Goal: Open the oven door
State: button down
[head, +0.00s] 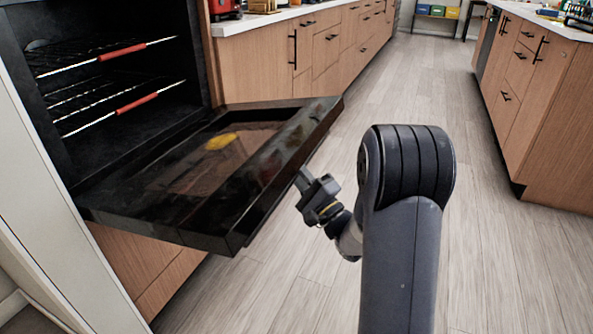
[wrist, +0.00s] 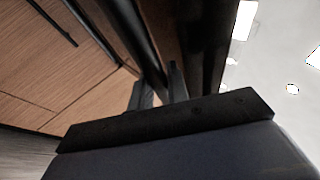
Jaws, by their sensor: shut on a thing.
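The black oven door (head: 225,205) is folded down and lies open nearly level below the oven cavity. A yellow spot shows on its inner face. My gripper (head: 303,180) is at the door's outer edge, right of its middle. In the wrist view, my two fingers (wrist: 160,88) are shut on the dark bar of the oven door handle (wrist: 143,50). The handle is hidden behind the door's edge in the head view. The oven cavity (head: 110,60) is open to view.
Two wire racks with red front strips (head: 122,52) are inside the oven. Wooden cabinets (head: 300,50) run along the back left, and an island cabinet (head: 550,110) stands at right. The wooden floor (head: 420,90) between them is clear.

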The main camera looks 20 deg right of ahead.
jog(key=c, duration=1.4)
grip_release()
jog(key=shift+r, duration=0.1)
jog(key=shift+o, duration=0.2)
